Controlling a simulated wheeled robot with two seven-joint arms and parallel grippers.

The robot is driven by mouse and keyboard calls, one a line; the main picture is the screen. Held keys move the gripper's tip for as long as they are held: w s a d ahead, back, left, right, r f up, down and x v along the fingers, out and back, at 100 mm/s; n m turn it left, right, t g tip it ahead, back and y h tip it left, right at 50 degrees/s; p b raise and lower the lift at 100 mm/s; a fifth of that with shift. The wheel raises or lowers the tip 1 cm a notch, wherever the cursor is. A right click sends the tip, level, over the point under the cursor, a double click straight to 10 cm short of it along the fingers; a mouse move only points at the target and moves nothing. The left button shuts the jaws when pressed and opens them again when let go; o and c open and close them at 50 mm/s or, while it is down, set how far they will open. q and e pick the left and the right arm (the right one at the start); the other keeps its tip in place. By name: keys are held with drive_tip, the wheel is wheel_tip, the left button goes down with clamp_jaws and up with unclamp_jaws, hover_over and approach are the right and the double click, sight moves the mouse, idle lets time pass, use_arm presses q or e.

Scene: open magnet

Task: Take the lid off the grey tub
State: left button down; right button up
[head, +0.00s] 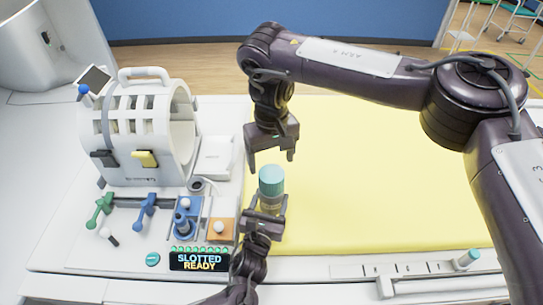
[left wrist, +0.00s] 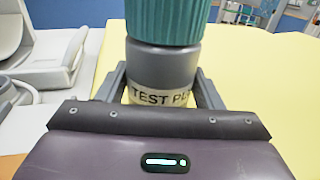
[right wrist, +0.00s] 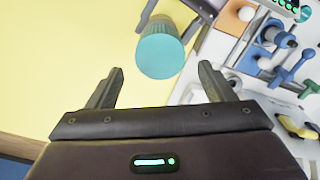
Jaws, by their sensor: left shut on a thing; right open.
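The grey tub (head: 270,204) stands upright at the left edge of the yellow mat, with a ribbed teal lid (head: 271,176) on top. In the left wrist view, the tub body (left wrist: 163,66) is dark grey with a pale "TEST P…" label, partly hidden, and the lid (left wrist: 165,20) sits on it. My left gripper (head: 267,214) is shut around the tub's lower body. My right gripper (head: 271,161) is open and empty just above the lid, pointing down. In the right wrist view the lid (right wrist: 161,56) lies between and beyond the open fingers, apart from them.
A white ring-shaped device (head: 140,125) with a handle stands at the left. Green and blue levers (head: 146,210), a blue block (head: 185,220) and a "SLOTTED READY" display (head: 199,261) are left of the tub. The yellow mat (head: 390,190) is mostly clear to the right.

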sight(272, 173)
use_arm(q)
drive_tip(key=shift+r, duration=0.15)
use_arm(e)
drive_tip(key=shift+f, duration=3.9)
